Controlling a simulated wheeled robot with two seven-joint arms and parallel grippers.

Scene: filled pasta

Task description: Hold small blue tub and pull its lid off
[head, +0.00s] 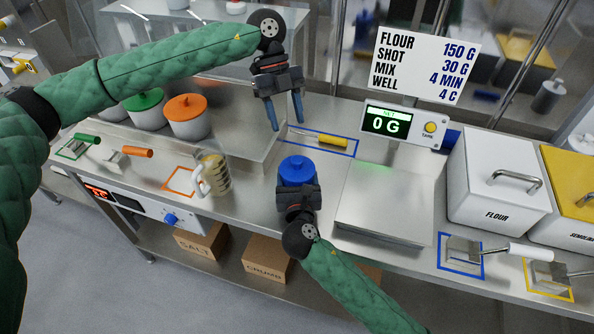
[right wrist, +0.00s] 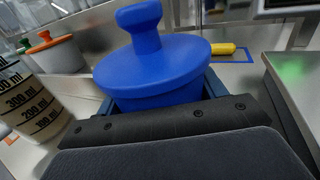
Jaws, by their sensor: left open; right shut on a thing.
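The small blue tub (head: 291,181) stands on the steel counter in the head view. Its round blue lid (head: 298,166) with an upright knob sits on top, and the lid also fills the middle of the right wrist view (right wrist: 160,70). My right gripper (head: 298,187) is shut on the tub from the near side, below the lid. Its fingers flank the tub in the right wrist view. My left gripper (head: 287,124) is open and empty, pointing down above the counter, beyond the tub and slightly to its left.
A measuring jug (head: 216,175) stands left of the tub. A scale (head: 385,210) reading 0 G lies close on the right. A yellow-handled tool (head: 320,139) lies in a blue outline behind. Pots with green (head: 144,99) and orange (head: 186,106) lids stand at the left.

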